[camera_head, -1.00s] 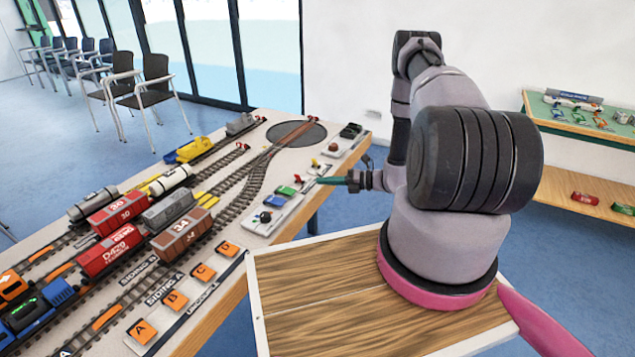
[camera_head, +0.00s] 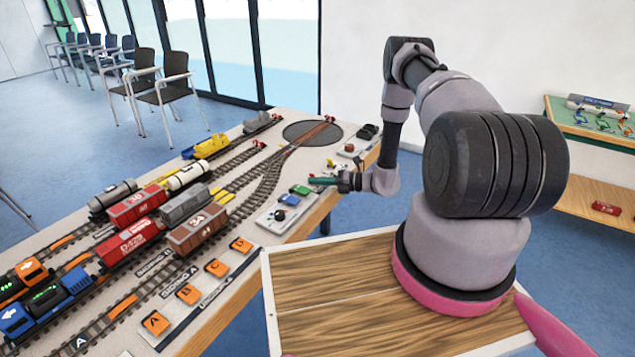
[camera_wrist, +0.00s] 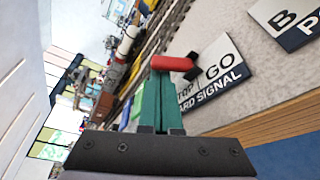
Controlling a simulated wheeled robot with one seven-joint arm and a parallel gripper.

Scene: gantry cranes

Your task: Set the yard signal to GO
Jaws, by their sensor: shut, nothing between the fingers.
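The yard signal plate (camera_wrist: 215,72) shows in the wrist view, with GO readable and the STOP side partly covered. A red lever handle (camera_wrist: 172,63) lies across the STOP side, just beyond my fingertips. It looks very near or touching them; I cannot tell which. Its dark stem is only partly visible. My gripper (camera_wrist: 158,85) has its teal fingers together, with nothing between them. In the head view my gripper (camera_head: 322,181) is low over the table's right edge, beside the green button (camera_head: 301,190). The signal lever is too small to make out there.
A control panel (camera_head: 268,222) with blue and green buttons is left of my gripper. Several train cars, such as a brown one (camera_head: 197,232), stand on tracks to the left. A turntable (camera_head: 312,133) is at the far end. Another plate (camera_wrist: 288,20) is near the signal plate.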

